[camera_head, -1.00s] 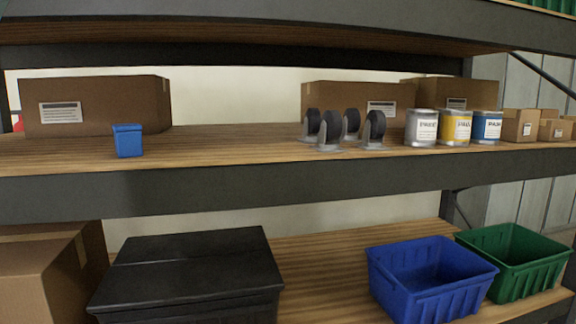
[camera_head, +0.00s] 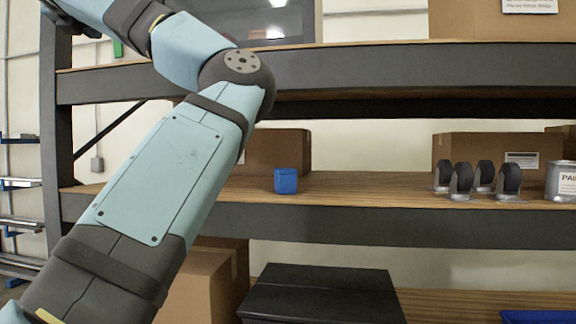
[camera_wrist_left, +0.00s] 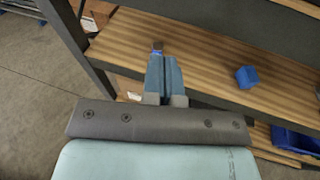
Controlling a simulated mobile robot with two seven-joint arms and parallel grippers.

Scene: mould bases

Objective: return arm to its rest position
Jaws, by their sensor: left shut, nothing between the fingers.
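My left arm rises from the lower left of the head view, bends at an elbow near the upper middle and folds back toward the upper left. Its fingers do not show in that view. In the left wrist view my left gripper (camera_wrist_left: 158,52) is shut and empty, with its two blue fingers side by side. It appears in front of the wooden shelf (camera_wrist_left: 125,50); I cannot tell its distance from the shelf. My right arm and gripper do not show.
A small blue box (camera_head: 286,181) stands on the middle shelf, right of my arm; it also shows in the left wrist view (camera_wrist_left: 247,77). Several casters (camera_head: 461,181) and a paint can (camera_head: 562,182) stand farther right. A black crate (camera_head: 322,294) is below. A dark rack post (camera_head: 57,130) stands left.

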